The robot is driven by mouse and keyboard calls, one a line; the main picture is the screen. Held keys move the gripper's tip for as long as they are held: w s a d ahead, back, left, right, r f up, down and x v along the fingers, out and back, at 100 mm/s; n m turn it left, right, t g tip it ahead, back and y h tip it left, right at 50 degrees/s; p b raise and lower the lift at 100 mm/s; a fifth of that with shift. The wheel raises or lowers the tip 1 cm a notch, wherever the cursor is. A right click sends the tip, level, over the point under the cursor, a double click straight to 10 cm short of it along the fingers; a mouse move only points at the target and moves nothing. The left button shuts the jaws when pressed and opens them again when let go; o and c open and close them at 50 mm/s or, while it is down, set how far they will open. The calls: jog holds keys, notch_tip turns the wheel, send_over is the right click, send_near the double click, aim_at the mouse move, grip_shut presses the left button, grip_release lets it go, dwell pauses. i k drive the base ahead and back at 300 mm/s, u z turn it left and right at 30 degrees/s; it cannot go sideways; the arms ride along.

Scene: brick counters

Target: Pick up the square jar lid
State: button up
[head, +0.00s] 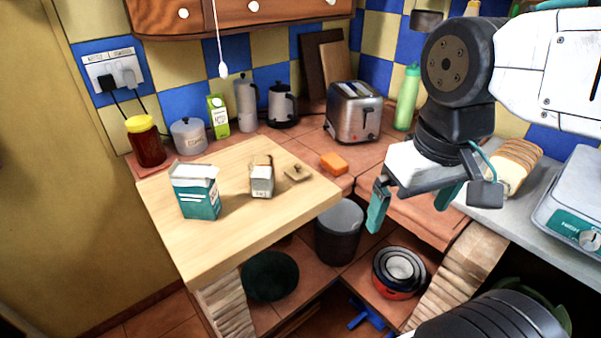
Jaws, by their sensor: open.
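The square jar lid (298,172) is a small, flat, light-brown square with a knob on top. It lies on the pale wooden board (235,240), near its right edge. A small white square jar (261,184) with dark lettering stands just left of the lid, apart from it. My gripper (412,206) hangs to the right of the lid and board, higher up. Its two teal-tipped fingers are spread and nothing is between them.
A teal-and-white carton (196,192) stands left of the jar. An orange sponge-like block (334,163) lies behind the board's right corner. A toaster (353,112) stands further back. A grey bin (339,232) and stacked bowls (400,270) sit below.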

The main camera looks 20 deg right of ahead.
aim_at(298, 173)
jog(key=k, duration=0.5)
jog(key=u, duration=1.2)
jog(key=i, duration=1.15)
jog(key=z, duration=1.7)
